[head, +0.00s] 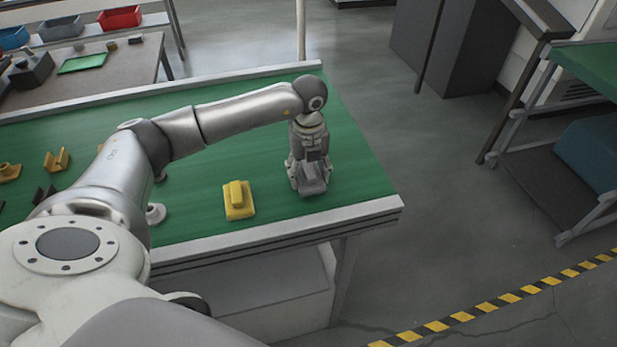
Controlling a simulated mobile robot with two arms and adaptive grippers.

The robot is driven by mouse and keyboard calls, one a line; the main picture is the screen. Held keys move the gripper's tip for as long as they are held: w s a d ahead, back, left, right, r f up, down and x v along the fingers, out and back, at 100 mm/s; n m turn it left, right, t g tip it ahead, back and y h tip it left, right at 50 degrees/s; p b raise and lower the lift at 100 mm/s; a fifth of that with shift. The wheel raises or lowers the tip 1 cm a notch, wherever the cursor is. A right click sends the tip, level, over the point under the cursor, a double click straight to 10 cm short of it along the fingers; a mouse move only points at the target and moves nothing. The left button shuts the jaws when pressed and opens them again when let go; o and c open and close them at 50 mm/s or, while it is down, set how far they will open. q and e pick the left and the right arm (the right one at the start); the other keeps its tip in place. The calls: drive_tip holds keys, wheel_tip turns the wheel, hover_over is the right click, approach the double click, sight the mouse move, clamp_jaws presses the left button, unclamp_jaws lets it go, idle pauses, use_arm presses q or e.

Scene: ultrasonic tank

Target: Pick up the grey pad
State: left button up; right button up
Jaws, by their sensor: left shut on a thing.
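The grey pad (313,188) is at the right end of the green-topped table (353,170), near its front corner. My left gripper (308,180) points down over it and is shut on it, with a finger on each side. The pad's upper part is partly hidden by the fingers. I cannot tell whether the pad touches the table or is just above it. My right gripper does not show.
A yellow block on a plate (239,199) stands left of the gripper. Other yellow parts (57,159) lie at the table's left. A bench with a green mat (82,63) and coloured bins (119,17) is behind. Open floor lies to the right.

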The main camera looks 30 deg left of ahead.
use_arm(q)
drive_tip(key=s+a+r+b, duration=0.3)
drive_tip(key=s+r+b, duration=0.3)
drive_tip(key=s+r, duration=0.5)
drive_tip(key=shift+s+r, duration=0.4)
drive_tip(key=shift+s, duration=1)
